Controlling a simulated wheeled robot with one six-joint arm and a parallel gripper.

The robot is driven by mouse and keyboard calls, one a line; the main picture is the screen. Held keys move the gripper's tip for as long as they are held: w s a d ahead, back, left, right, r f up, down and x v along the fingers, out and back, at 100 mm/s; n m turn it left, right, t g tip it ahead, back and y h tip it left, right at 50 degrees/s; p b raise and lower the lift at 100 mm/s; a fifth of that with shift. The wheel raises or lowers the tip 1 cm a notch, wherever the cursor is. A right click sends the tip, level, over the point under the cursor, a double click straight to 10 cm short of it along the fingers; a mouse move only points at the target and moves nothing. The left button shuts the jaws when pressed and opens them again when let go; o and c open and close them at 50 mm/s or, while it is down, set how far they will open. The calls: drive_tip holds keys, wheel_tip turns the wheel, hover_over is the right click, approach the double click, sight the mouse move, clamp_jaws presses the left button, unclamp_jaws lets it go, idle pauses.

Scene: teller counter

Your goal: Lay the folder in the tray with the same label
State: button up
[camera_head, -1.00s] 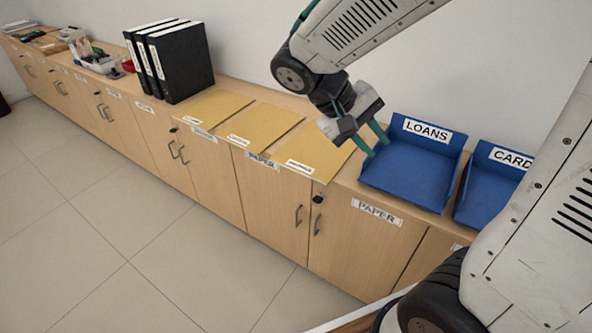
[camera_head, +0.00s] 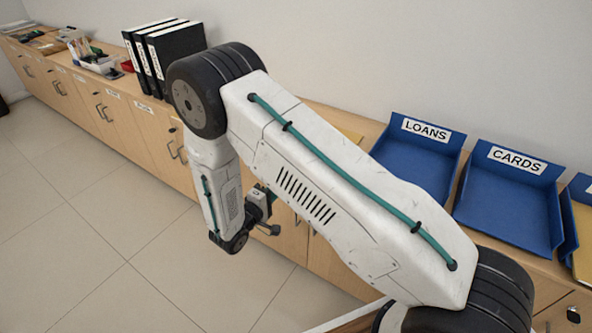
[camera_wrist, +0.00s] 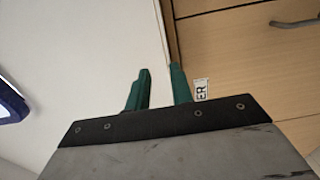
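The blue LOANS tray (camera_head: 385,153) and the blue CARDS tray (camera_head: 500,215) stand on the counter at the right, both empty where I can see. A third blue tray (camera_head: 568,222) at the right edge holds a yellow folder (camera_head: 584,245); its label is out of view. My arm hides the rest of the folder area. My gripper (camera_wrist: 160,82) has its two green fingers apart with nothing between them. It hangs in front of the cabinet doors in the head view, partly hidden.
Black binders (camera_head: 178,58) stand upright left of my arm. A pale organiser with small items (camera_head: 95,60) is farther left. Cabinet doors with handles front the counter.

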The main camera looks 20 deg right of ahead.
drive_tip(key=x, duration=0.9)
drive_tip(key=shift+w+d+f, duration=0.2)
drive_tip(key=shift+w+f, duration=0.2)
drive_tip(key=shift+f, duration=0.05)
drive_tip(key=shift+c, duration=0.4)
clamp_jaws()
wheel_tip(320, 180, up, 3)
drive_tip(key=shift+f, duration=0.25)
